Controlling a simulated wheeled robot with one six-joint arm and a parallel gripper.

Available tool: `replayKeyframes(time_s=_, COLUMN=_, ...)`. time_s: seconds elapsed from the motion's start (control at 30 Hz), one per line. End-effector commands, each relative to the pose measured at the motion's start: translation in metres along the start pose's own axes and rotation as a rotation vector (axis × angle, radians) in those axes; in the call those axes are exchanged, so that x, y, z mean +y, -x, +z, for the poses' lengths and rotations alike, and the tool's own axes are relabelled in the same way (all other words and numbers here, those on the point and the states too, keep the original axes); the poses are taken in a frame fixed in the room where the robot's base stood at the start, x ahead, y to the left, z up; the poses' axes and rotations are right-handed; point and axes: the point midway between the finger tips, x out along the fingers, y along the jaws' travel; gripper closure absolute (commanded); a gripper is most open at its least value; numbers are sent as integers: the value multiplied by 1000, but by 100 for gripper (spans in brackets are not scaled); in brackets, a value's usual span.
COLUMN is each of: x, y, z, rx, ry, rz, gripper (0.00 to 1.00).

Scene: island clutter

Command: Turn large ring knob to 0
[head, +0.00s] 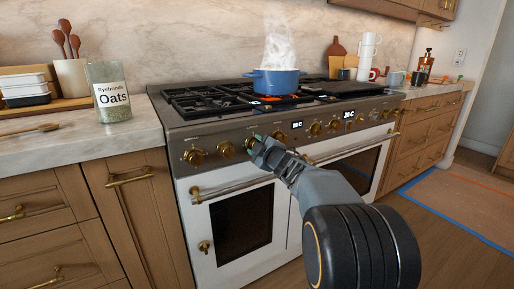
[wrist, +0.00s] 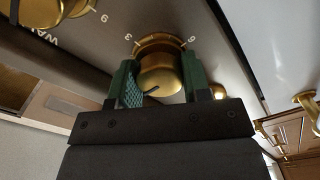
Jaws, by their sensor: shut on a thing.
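The stove (head: 165,140) has a row of brass knobs along its front panel. My gripper (head: 256,143) reaches the panel at a knob left of the centre display and hides most of that knob in the head view. In the wrist view, the two green fingers of my gripper (wrist: 161,82) stand on either side of a brass knob (wrist: 160,76) and are shut on it. A dark mark shows on the knob's face near its lower edge. I cannot tell whether this is the large ring knob.
Other brass knobs (head: 193,156) (head: 226,149) sit close to the left of my gripper. Oven door handles (head: 232,187) run below the panel. A blue pot (head: 276,83) steams over a glowing burner. An oats jar (head: 110,95) stands on the left counter.

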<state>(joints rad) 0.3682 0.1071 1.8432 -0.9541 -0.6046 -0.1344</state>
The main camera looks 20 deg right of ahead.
Motion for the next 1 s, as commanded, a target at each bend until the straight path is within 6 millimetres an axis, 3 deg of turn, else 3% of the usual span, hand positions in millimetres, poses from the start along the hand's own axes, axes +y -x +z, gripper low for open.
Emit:
replayKeyframes(time_s=0.33, x=0, y=0, z=0, rx=1, ry=6, rz=-1, gripper=80)
replayKeyframes(time_s=0.37, x=0, y=0, z=0, rx=1, ry=6, rz=-1, gripper=54)
replayKeyframes(time_s=0.6, x=0, y=0, z=0, rx=0, ry=4, rz=-1, gripper=31)
replayKeyframes(time_s=0.87, x=0, y=1, z=0, rx=0, ry=3, rz=0, gripper=31)
replayKeyframes(time_s=1.0, x=2, y=12, z=0, rx=-3, ry=3, rz=0, gripper=31)
